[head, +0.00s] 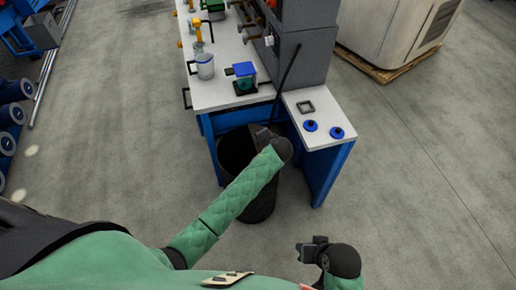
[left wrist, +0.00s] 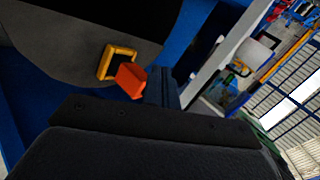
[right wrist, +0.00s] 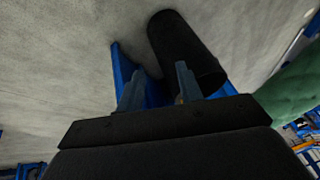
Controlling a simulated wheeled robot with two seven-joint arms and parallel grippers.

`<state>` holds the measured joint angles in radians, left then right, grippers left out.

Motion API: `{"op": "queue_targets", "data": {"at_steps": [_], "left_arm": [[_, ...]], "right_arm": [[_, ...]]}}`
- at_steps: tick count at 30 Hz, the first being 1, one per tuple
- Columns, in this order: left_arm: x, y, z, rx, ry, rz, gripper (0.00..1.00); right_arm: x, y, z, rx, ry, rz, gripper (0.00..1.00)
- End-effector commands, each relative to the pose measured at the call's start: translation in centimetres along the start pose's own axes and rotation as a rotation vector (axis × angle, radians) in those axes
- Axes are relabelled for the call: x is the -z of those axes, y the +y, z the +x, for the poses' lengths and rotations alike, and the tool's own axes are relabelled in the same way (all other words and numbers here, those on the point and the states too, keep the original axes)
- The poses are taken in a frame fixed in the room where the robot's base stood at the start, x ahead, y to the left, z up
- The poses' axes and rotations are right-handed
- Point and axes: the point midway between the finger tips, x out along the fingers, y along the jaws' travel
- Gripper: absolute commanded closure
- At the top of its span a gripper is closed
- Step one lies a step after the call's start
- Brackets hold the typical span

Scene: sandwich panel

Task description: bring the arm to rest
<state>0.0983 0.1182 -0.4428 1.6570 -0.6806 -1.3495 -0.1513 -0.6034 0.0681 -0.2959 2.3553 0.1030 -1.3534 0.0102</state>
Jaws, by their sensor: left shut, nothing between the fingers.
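My left arm reaches in the head view to the black bin, and my left gripper (head: 262,133) is at the bin's upper right side, beside the bench. In the left wrist view its fingers (left wrist: 166,88) are together with nothing between them. My right gripper (head: 309,250) is low at the bottom right of the head view, above the floor and apart from the bench. In the right wrist view its two fingers (right wrist: 158,88) stand apart with nothing between them.
The black bin (head: 262,205) stands against the blue-legged bench (head: 215,92). A yellow square frame (left wrist: 117,61) and an orange piece (left wrist: 131,80) lie near the left fingers.

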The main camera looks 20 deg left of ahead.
Motion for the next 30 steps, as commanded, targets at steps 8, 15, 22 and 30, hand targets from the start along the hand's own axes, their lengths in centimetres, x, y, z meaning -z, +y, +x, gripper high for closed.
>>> {"op": "queue_targets", "data": {"at_steps": [8, 15, 22, 30], "left_arm": [[-2.2, 2.2, -0.2, -0.066, -0.005, -0.03, 1.0], [-2.7, 2.6, -0.3, -0.079, -0.006, -0.038, 1.0], [-3.6, 3.0, -0.8, -0.102, -0.011, -0.055, 1.0], [-10.8, 4.9, -6.0, -0.278, -0.04, -0.207, 1.0]], "right_arm": [[0.0, 0.0, 0.1, 0.0, 0.0, 0.0, 0.64], [0.0, 0.0, 0.1, 0.0, 0.0, 0.0, 0.64], [0.0, 0.4, -0.1, -0.008, -0.002, 0.0, 0.64], [0.2, 3.6, -2.0, -0.077, -0.021, 0.003, 0.64]]}}
